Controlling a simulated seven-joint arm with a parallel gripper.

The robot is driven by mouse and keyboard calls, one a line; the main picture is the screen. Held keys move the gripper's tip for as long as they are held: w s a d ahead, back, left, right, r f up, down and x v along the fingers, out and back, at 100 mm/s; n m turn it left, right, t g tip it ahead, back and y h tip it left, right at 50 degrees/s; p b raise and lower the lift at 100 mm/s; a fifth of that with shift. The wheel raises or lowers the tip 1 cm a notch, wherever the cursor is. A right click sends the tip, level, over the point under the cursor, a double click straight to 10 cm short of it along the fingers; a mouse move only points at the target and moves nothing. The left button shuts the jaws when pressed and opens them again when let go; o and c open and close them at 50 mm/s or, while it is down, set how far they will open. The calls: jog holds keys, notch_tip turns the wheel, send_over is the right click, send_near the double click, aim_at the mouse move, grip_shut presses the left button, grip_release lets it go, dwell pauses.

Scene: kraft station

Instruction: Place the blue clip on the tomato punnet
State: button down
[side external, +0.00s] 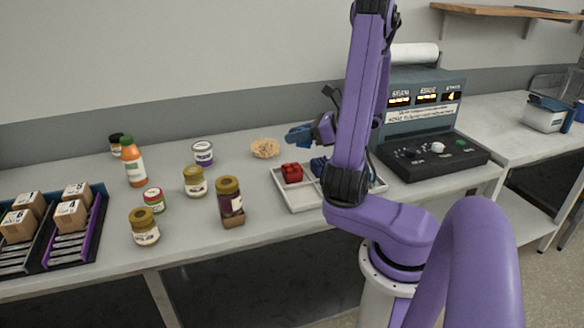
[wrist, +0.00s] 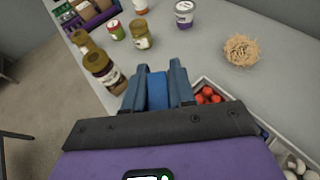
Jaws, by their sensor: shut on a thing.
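My gripper (side external: 294,135) is raised above the back left part of the white tray (side external: 296,202) and points to the left. In the wrist view my gripper (wrist: 159,72) is shut on the blue clip (wrist: 157,92), a bright blue block between the darker blue fingers. The tomato punnet (side external: 291,173) shows as a red item at the tray's left side. Round red tomatoes (wrist: 208,96) show to the right of my fingers in the wrist view, partly hidden by the gripper body. The clip is apart from the tomatoes.
A dark blue item (side external: 318,166) sits beside the tomatoes, partly behind my arm. Jars, such as the tall dark one (side external: 230,198), stand left of the tray. A straw nest (side external: 265,148) lies behind it. A control console (side external: 430,130) stands right. Mushrooms (wrist: 293,166) show in the wrist view.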

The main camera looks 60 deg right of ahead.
jog(key=shift+s+m+h, duration=0.9)
jog(key=shift+s+h, duration=0.2)
jog(key=shift+s, duration=1)
send_over(287, 166)
jog(key=shift+w+f, duration=0.1)
jog(key=shift+f, duration=4.4)
jog(key=shift+d+f, duration=0.15)
jog(key=shift+f, duration=1.5)
jog(key=c, duration=0.9)
grip_release()
jog(key=shift+f, duration=0.1)
jog(key=shift+c, duration=0.2)
